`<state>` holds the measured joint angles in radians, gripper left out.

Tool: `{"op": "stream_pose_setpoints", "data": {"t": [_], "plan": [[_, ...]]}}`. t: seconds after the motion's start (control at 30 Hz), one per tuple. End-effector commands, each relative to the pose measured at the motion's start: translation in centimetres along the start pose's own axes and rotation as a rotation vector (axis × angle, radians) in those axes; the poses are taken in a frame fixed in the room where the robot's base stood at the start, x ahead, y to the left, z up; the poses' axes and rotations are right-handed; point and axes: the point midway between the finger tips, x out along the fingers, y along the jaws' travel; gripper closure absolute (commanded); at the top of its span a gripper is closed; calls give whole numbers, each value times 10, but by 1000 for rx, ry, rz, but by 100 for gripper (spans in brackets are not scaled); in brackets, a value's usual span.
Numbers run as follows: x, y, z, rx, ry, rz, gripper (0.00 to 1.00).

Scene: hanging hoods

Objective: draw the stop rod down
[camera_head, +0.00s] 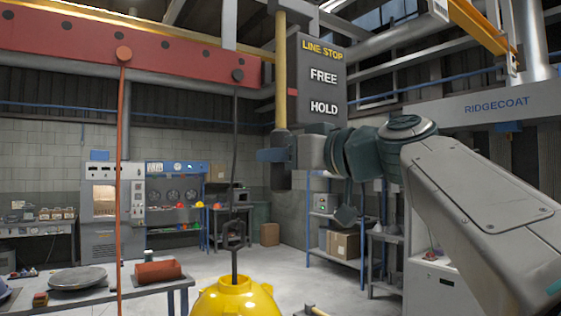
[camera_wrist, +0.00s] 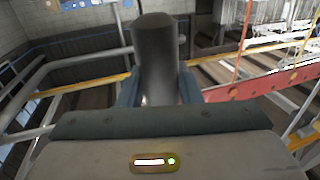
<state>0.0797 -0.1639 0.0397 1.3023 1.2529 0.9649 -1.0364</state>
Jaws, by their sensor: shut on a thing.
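The stop rod (camera_head: 280,70) is an upright yellow rod with a dark sleeve at its top and a dark lower end. It hangs along the left edge of the grey LINE STOP board (camera_head: 323,82), which reads FREE above HOLD. A small red mark shows at the board's left edge, between the two words in height. My gripper (camera_head: 272,155) is at the rod's dark lower end, below the board. In the wrist view, the rod's dark end (camera_wrist: 155,60) stands between my blue fingers, which are shut on it.
A red beam (camera_head: 180,55) crosses the upper left. An orange rod (camera_head: 121,180) and a dark rod (camera_head: 236,150) hang from it, the dark one above a yellow hood (camera_head: 236,298).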

Motion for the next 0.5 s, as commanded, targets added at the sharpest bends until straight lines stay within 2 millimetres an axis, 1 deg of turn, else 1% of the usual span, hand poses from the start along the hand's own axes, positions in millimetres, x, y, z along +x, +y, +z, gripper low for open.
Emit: {"op": "stream_pose_setpoints", "data": {"t": [0.03, 0.13, 0.23, 0.5], "plan": [[0, 0, 11, -1, 0, 1, 100], [0, 1, 18, -1, 0, 1, 100], [0, 0, 21, -1, 0, 1, 100], [0, 1, 23, 1, -5, 0, 100]]}}
